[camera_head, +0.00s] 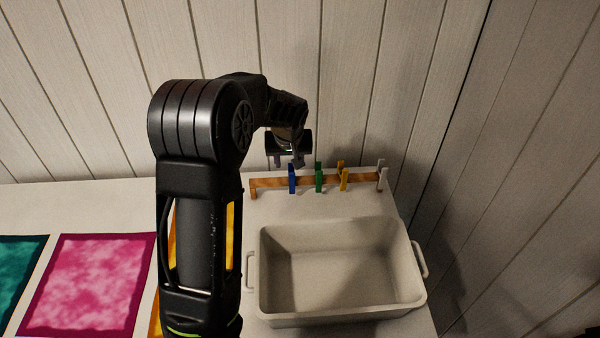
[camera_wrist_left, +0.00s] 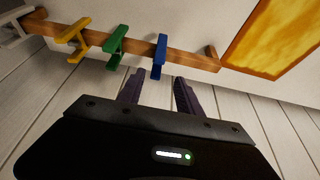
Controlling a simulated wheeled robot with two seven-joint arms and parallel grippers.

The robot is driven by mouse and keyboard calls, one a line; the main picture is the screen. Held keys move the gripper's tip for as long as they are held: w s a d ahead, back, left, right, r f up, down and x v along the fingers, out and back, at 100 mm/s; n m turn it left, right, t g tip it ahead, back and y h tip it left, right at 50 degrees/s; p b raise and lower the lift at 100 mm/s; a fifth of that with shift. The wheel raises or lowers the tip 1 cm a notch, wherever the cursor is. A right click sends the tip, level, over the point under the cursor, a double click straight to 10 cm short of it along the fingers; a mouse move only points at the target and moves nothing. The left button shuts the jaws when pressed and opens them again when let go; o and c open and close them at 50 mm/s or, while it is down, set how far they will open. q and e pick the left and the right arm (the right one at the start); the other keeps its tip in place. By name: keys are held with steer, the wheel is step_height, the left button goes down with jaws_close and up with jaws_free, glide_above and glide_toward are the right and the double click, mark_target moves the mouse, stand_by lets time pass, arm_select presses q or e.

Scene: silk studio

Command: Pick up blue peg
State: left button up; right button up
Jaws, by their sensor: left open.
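The blue peg (camera_head: 292,178) is clipped upright on a wooden rail (camera_head: 268,182) behind the basin, left of the green peg. It also shows in the left wrist view (camera_wrist_left: 160,56), still on the rail. My left gripper (camera_head: 288,160) is just above and behind the blue peg. In the left wrist view its two fingers (camera_wrist_left: 158,92) are apart and empty, with the blue peg beyond their tips, roughly between them. I cannot tell whether they touch it. My right gripper is in neither view.
On the same rail sit a green peg (camera_head: 320,180), a yellow peg (camera_head: 344,180) and a white peg (camera_head: 382,179). A pale basin (camera_head: 412,262) with side handles stands in front. Coloured cloths, one pink (camera_head: 88,285) and one teal (camera_head: 20,270), lie at left. A plank wall (camera_head: 370,80) rises close behind.

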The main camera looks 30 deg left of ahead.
mark_target(291, 166)
arm_select(q)
steer(key=shift+w+a+f+b, duration=0.1)
steer(key=shift+w+f+b, duration=0.35)
steer(key=shift+w, duration=0.25)
steer(key=shift+f, duration=0.2)
steer(key=shift+s, duration=0.25)
steer(key=shift+w+f, duration=0.15)
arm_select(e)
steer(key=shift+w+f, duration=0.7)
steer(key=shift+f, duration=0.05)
arm_select(q)
steer(key=shift+x, duration=1.25)
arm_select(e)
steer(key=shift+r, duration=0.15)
